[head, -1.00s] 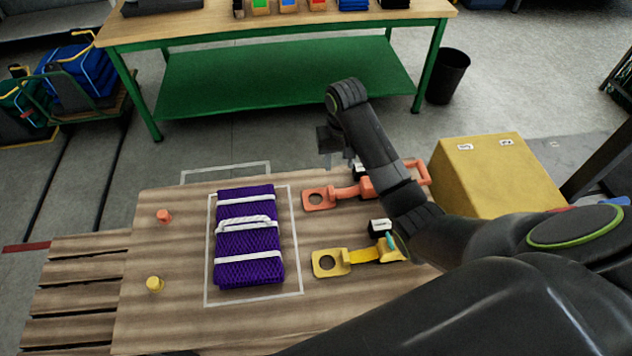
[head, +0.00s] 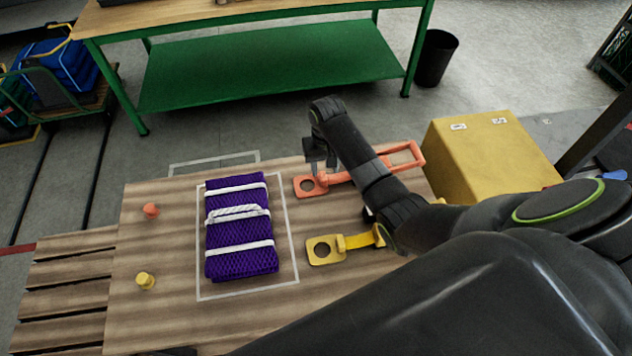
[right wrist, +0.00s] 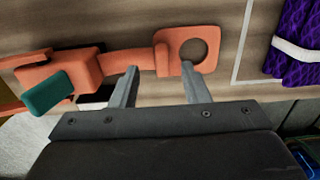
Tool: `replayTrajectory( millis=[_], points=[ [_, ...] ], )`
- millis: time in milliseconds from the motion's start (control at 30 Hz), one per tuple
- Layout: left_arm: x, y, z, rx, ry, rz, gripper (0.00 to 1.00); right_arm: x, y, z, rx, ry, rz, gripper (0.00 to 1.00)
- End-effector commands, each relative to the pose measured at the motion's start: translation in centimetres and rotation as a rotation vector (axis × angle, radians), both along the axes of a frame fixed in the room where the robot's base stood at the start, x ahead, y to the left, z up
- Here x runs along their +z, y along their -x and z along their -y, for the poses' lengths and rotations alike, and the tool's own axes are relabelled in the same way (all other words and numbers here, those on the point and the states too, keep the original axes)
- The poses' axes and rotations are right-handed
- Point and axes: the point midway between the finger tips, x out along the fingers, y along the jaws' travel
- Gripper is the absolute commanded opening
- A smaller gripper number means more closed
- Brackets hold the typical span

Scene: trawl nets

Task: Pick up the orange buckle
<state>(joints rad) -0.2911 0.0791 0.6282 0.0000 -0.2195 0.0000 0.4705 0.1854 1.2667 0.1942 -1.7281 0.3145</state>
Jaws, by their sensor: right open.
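The orange buckle (head: 309,185) lies on the wooden table at the right of the purple net bundle. It has a flat plate with a round hole, a strap and a loop-shaped handle; my right arm hides part of it in the head view. In the right wrist view the orange buckle (right wrist: 187,48) lies just beyond my fingertips, with a green tab on its thicker part. My right gripper (head: 320,165) is open, close to the buckle's plate end and strap; it also shows in the right wrist view (right wrist: 158,75), with nothing between its fingers. My left gripper is not in view.
The purple net bundle (head: 240,228) with white bands lies inside a white outline. A yellow buckle (head: 325,250) lies nearer, partly under my arm. An orange peg (head: 151,211) and a yellow peg (head: 145,281) stand at left. A yellow box (head: 480,165) stands at right.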

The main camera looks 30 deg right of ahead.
Motion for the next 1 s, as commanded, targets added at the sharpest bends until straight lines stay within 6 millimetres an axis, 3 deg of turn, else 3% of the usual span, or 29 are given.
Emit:
replayTrajectory(
  millis=[433, 767, 1000],
  points=[
    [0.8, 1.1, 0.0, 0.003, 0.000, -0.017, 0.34, -4.6, 0.2, -0.3, 0.000, -0.001, -0.002, 0.42],
    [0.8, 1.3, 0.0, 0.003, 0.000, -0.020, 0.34, -5.3, 0.1, -0.3, 0.001, -0.001, 0.001, 0.42],
    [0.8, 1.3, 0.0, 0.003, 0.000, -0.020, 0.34, -5.3, 0.1, -0.3, 0.001, -0.001, 0.001, 0.14]
  ],
)
